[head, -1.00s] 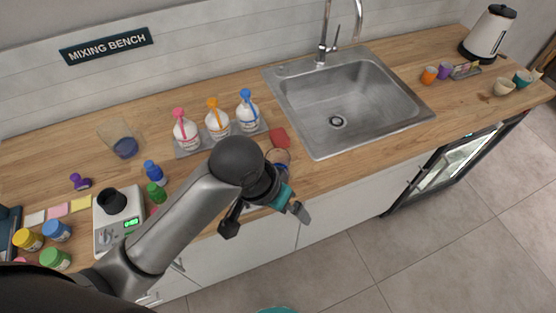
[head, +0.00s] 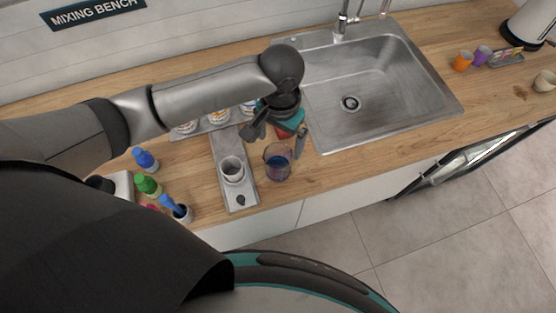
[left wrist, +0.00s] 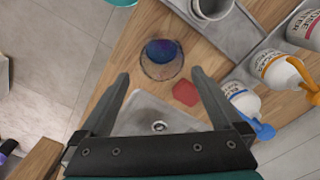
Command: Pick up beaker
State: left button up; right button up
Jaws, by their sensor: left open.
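The beaker (head: 277,165) is clear glass with blue-purple liquid in it and stands upright on the wooden counter near its front edge. It also shows in the left wrist view (left wrist: 162,66), just beyond the fingertips and roughly centred between them. My left gripper (head: 279,138) is open and empty, above and behind the beaker in the head view. Its spread fingers also show in the left wrist view (left wrist: 160,78). I cannot tell exactly how far the fingertips are from the glass. My right gripper is not in view.
A grey tray (head: 222,150) with a white cup (head: 232,170) stands left of the beaker. The sink (head: 385,85) is to the right. A red pad (left wrist: 186,93) lies beside the beaker. White bottles (left wrist: 283,68) stand nearby. Small green (head: 148,186) and blue bottles are further left.

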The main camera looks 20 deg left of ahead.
pick_arm(q)
notch_tip(320, 180, down, 3)
send_over(278, 158)
jog(key=s, duration=0.3)
jog(key=f, duration=0.6)
jog(key=shift+d+f, duration=0.1)
jog(key=shift+d, duration=0.3)
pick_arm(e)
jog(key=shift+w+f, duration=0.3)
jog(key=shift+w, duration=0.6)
pick_arm(q)
jog(key=shift+c, duration=1.4)
jog(key=c, duration=1)
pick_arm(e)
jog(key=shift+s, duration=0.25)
pick_arm(q)
jog(key=shift+r, duration=0.2)
